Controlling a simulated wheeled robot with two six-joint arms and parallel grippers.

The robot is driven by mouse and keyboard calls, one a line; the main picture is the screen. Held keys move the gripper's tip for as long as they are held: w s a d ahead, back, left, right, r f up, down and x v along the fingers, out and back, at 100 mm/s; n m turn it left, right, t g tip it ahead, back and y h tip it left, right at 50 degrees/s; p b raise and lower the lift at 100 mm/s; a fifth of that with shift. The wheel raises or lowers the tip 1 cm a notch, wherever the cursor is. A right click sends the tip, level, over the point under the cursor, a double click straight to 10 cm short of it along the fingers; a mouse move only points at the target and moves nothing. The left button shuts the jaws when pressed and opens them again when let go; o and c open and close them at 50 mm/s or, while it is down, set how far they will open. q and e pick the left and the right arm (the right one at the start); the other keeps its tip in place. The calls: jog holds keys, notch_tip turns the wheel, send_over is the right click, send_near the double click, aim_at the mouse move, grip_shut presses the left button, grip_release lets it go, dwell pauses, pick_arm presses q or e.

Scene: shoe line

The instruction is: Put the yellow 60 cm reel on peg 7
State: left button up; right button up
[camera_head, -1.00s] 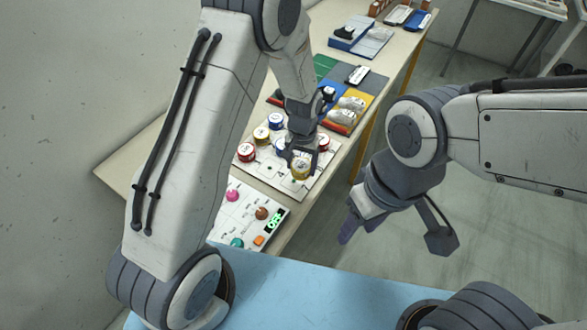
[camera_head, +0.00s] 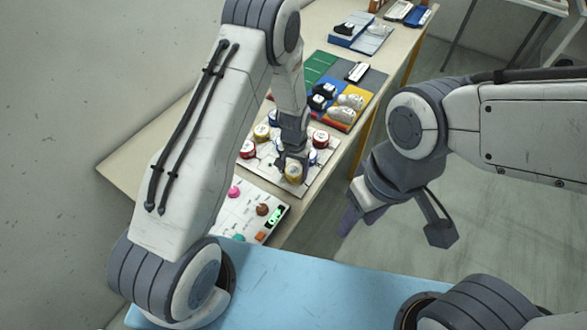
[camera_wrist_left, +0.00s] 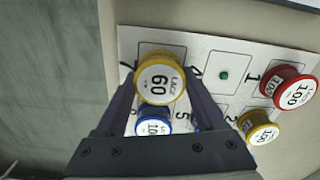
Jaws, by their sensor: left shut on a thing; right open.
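The yellow reel marked 60 (camera_wrist_left: 160,80) is between the fingers of my left gripper (camera_head: 293,162), which is shut on it. In the head view the yellow reel (camera_head: 293,174) is at the near edge of the white peg board (camera_head: 318,178). In the wrist view it covers most of an outlined slot, with a partly hidden label beside it that looks like a 7. The peg under it is hidden, and I cannot tell whether the reel touches the board. My right gripper (camera_head: 350,210) is open and empty, off to the right of the table.
A red reel marked 100 (camera_wrist_left: 288,87), a yellow reel marked 150 (camera_wrist_left: 258,127) and a blue reel (camera_wrist_left: 153,120) stand on the board. One slot shows a bare green peg (camera_wrist_left: 224,75). A control panel (camera_head: 250,205) with coloured buttons lies in front. Shoes (camera_head: 345,108) lie behind on coloured mats.

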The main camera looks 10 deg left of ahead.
aim_at(294, 169)
pick_arm(q)
jog(key=shift+f, duration=0.35)
jog(key=o, duration=1.4)
jog(key=shift+c, duration=0.2)
jog(key=shift+r, duration=0.15)
jog(key=shift+r, duration=0.3)
notch_tip(294, 169, up, 12)
jog(key=b, duration=0.2)
jog(key=s+d+r+m, duration=0.3)
jog(key=s+d+r, duration=0.4)
jog(key=s+r, duration=0.4)
jog(key=s+r+m+h, duration=0.1)
jog(key=s+r+m, duration=0.1)
jog(key=s, duration=1.3)
jog(key=shift+s+a+r+m, duration=0.15)
jog(key=shift+r+m, duration=0.15)
jog(key=shift+r, duration=0.05)
